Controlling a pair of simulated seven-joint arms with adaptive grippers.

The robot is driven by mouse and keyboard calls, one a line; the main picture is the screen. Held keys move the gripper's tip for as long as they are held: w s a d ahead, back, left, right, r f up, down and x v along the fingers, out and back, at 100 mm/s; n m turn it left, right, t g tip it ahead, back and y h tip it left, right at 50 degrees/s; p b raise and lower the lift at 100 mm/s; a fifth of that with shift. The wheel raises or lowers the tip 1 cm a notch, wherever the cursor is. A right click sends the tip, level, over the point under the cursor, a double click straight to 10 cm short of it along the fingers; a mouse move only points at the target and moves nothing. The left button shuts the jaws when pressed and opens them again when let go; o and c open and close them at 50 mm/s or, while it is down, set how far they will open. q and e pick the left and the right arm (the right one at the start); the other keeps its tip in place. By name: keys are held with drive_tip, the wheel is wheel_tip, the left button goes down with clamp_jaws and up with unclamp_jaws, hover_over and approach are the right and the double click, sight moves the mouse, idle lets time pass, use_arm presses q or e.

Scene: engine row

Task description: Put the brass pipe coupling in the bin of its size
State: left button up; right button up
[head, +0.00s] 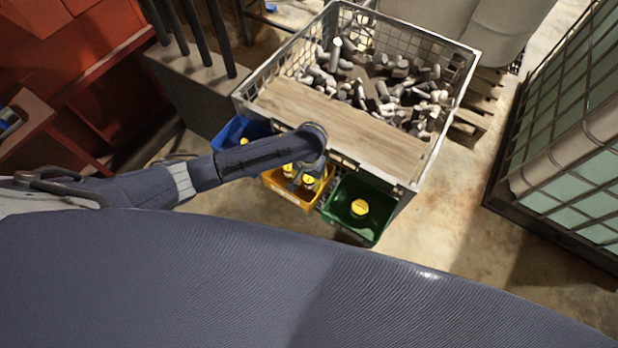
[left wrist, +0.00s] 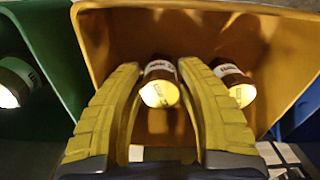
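The brass pipe coupling (left wrist: 160,84) has a brown body, a pale printed label and a bright yellow end. It is between the yellow fingertips of my left gripper (left wrist: 160,72), which appear to touch it from both sides, inside the yellow bin (left wrist: 120,38). In the head view my left gripper (head: 298,178) points down into the yellow bin (head: 278,189), partly hidden by my wrist. My right gripper is in neither view.
A blue bin (head: 228,129) hangs left of the yellow one and a green bin (head: 338,213) hangs right. Each shows a yellow-ended piece inside. Behind them is a wire crate (head: 430,48) of metal parts with a wooden board (head: 335,118) across its front. A caged tank (head: 575,125) stands right.

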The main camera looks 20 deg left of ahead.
sight(310, 179)
use_arm(q)
wheel_tip(310, 179, up, 12)
drive_tip(key=shift+r, duration=0.15)
idle(0.5)
drive_tip(key=shift+s+d, duration=0.1)
idle(0.3)
